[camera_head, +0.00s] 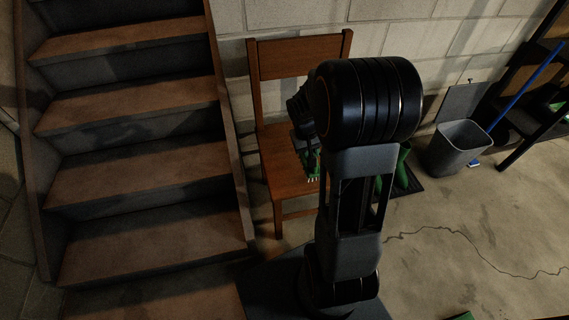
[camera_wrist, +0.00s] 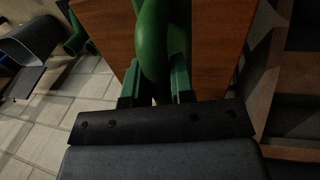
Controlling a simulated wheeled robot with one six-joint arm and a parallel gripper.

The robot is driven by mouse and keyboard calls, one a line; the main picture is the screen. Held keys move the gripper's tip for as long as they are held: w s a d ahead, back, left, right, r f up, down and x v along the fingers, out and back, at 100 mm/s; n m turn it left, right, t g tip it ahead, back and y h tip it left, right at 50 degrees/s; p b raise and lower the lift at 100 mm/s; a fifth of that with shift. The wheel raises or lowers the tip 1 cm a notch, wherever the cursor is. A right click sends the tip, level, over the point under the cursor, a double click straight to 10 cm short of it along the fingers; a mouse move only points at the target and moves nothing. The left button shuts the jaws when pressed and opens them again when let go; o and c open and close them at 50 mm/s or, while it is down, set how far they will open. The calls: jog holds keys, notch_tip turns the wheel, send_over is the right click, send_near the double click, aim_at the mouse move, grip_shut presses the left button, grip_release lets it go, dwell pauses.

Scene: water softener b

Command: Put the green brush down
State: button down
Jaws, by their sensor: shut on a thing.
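The green brush (camera_head: 312,167) is in my gripper, over the seat of the wooden chair (camera_head: 278,172) in the head view. Its pale bristles point down close to the seat; I cannot tell whether they touch it. In the wrist view the curved green brush (camera_wrist: 152,45) runs between the fingers of my gripper (camera_wrist: 155,88), with the brown chair seat (camera_wrist: 213,50) behind it. My gripper (camera_head: 306,145) is shut on the brush and partly hidden by my arm in the head view. My arm also covers the right part of the chair.
Wooden stairs (camera_head: 140,175) rise close at the chair's left. Green boots (camera_head: 405,172) stand on a dark mat at its right. A grey bin (camera_head: 460,147), a blue-handled tool (camera_head: 526,84) and a dark shelf are farther right.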

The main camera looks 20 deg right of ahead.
jog(key=shift+w+a+f+b, duration=0.6)
jog(key=shift+w+f+b, duration=0.25)
jog(key=shift+w+f, duration=1.1)
jog(key=shift+w+a+f+b, duration=0.6)
jog(key=shift+w+f+b, duration=0.3)
jog(key=shift+w+f, duration=1)
jog(key=shift+w+a+f+b, duration=0.6)
jog(key=shift+w+f+b, duration=0.25)
jog(key=shift+w+f, duration=1.1)
jog(key=shift+s+f, duration=0.25)
jog(key=shift+f, duration=0.05)
jog(key=shift+f, duration=0.15)
jog(key=c, duration=1)
grip_release()
